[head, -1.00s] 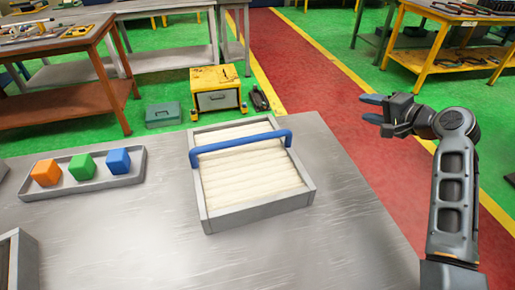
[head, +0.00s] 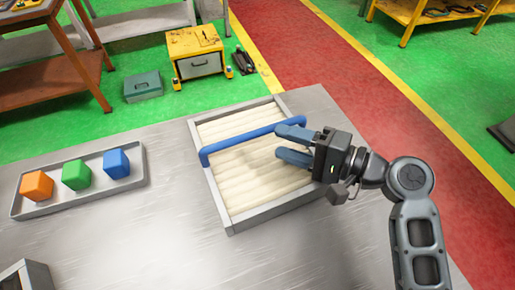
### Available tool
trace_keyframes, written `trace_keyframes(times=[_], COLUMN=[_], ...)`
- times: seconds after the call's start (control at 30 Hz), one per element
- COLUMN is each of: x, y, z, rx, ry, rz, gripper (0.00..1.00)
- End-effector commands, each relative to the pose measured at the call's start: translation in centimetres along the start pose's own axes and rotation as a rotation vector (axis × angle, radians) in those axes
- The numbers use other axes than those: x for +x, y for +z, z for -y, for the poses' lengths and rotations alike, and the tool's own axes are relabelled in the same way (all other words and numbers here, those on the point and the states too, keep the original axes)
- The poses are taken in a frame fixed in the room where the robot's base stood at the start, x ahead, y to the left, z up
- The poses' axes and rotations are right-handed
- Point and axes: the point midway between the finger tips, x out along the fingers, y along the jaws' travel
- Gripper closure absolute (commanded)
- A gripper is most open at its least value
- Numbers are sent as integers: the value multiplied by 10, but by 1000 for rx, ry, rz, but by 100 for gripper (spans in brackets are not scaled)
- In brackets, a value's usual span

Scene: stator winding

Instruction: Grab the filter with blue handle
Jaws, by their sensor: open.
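The filter (head: 232,218) is a grey-framed square with pleated cream material, lying on the metal table. Its blue handle (head: 235,143) arches across it from the left side to the upper right. My gripper (head: 285,144) is open, with two blue fingers pointing left over the right part of the filter. The upper finger overlaps the right end of the handle in this view. I cannot tell whether it touches the handle or is above it. The lower finger is in front of the cream pleats.
A grey tray (head: 26,210) with orange (head: 37,186), green (head: 76,175) and blue (head: 116,163) cubes lies left of the filter. Part of another grey frame (head: 38,277) shows at the lower left. The table (head: 150,245) is clear between them. A yellow cabinet (head: 197,53) stands on the floor beyond.

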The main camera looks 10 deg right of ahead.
Motion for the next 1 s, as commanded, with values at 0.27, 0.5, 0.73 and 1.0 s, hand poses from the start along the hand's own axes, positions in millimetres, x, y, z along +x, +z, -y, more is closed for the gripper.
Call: trace_keyframes(times=[0.27, 0.5, 0.73, 1.0], x=[25, 56, 72, 71], y=[-1, -1, -1, -1], z=[0, -1, 0, 1], rx=[-2, -3, -1, -1], ry=[0, 0, 1, 1], rz=[0, 1, -2, -2], gripper=[52, 52, 52, 65])
